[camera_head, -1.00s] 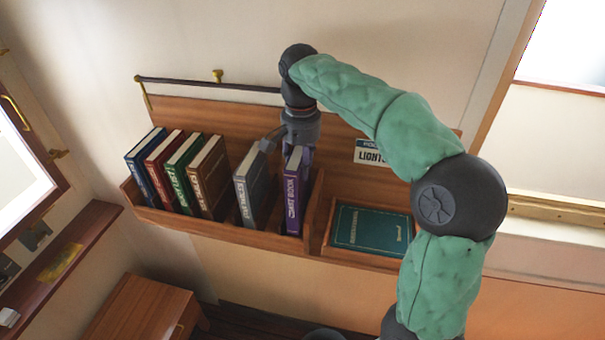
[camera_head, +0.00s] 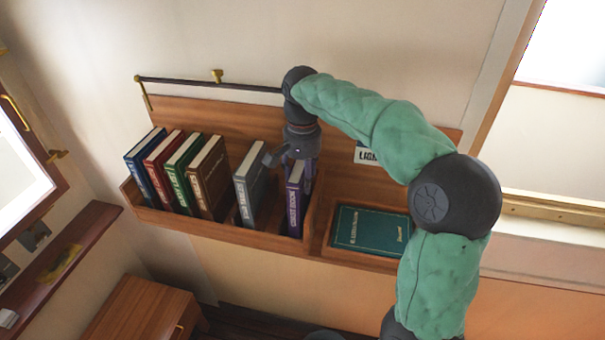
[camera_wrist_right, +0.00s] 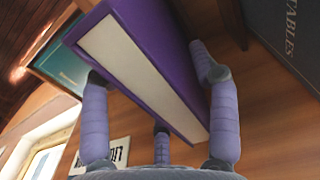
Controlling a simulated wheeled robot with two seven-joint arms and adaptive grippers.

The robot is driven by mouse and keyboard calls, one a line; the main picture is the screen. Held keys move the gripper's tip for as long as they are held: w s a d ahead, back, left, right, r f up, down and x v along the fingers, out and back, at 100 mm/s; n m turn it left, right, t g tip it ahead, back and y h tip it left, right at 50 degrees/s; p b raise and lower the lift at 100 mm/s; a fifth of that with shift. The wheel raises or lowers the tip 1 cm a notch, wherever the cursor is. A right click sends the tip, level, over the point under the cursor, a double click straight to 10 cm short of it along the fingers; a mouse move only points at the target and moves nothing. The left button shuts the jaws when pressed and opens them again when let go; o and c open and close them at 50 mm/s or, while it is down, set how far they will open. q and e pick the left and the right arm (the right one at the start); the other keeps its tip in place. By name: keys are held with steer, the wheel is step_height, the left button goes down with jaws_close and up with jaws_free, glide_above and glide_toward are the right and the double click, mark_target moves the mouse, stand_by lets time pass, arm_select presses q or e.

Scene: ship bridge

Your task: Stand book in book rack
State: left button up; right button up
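The wooden book rack (camera_head: 222,231) is fixed to the wall. The purple book (camera_head: 294,209) stands upright at the right end of its long compartment, by the divider. My right gripper (camera_head: 289,172) is above this book, fingers pointing down. In the right wrist view, the purple book (camera_wrist_right: 146,66) lies between the spread fingers of the right gripper (camera_wrist_right: 155,75). There is a gap beside the right finger, so the gripper looks open. A grey book (camera_head: 247,190) stands left of the purple one, with a gap between. My left gripper is not in view.
Brown (camera_head: 208,179), green (camera_head: 183,173), red (camera_head: 164,166) and blue (camera_head: 146,168) books stand at the rack's left. A teal book (camera_head: 370,230) lies flat in the right compartment. A brass-ended rail (camera_head: 205,84) runs above the rack.

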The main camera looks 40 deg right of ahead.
steer(key=shift+r, duration=0.15)
step_height(320, 180, up, 12)
steer(key=shift+p, duration=1.05)
stand_by(0.8)
